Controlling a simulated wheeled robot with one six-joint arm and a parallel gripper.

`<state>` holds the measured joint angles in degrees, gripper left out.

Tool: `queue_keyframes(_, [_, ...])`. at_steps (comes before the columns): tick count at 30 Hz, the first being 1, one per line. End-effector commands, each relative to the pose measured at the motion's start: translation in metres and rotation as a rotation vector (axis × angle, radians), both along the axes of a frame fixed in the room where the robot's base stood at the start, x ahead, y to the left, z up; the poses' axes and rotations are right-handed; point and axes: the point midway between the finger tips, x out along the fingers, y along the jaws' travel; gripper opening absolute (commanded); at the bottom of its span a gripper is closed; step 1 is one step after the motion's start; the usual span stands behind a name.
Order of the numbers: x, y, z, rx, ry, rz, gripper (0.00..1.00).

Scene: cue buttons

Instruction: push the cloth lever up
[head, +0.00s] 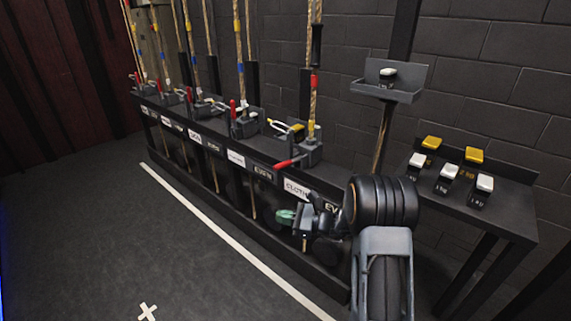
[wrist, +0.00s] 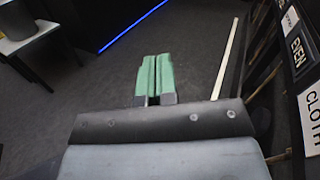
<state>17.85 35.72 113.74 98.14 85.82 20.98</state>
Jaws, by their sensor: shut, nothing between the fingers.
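The white CLOTH label (head: 297,189) is on the front rail, and it also shows at the right edge of the wrist view (wrist: 314,122). Just above it, a red-handled lever (head: 288,162) sticks out from a grey block (head: 311,152), its handle pointing out and slightly down. It seems to be the cloth lever. My gripper (head: 284,216) has green fingers, held together and empty, below and in front of the rail. It is apart from the lever. The fingers also show in the wrist view (wrist: 155,78), pointing over the floor; the lever is not seen there.
Several more levers with ropes line the rail to the left, one with an upright red handle (head: 233,109). A side table (head: 510,222) with white and yellow buttons stands right. A small shelf (head: 387,92) holds another button. Open floor (head: 110,220) lies left of the rail.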

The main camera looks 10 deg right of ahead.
Motion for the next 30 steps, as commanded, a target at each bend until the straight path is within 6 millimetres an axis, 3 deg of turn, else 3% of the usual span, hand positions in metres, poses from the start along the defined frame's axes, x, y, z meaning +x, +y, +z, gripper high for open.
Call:
queue_keyframes(1, [0.016, -0.018, 0.001, 0.093, 0.029, -0.087, 0.00])
queue_keyframes(4, [0.038, -0.050, -0.006, 0.243, 0.052, -0.234, 0.00])
queue_keyframes(9, [0.055, -0.089, -0.018, 0.395, 0.058, -0.398, 0.00])
queue_keyframes(12, [0.059, -0.100, -0.024, 0.437, 0.058, -0.444, 0.00])
queue_keyframes(18, [0.060, -0.106, -0.026, 0.456, 0.054, -0.467, 0.00])
queue_keyframes(30, [0.069, -0.099, -0.023, 0.452, 0.054, -0.463, 0.00])
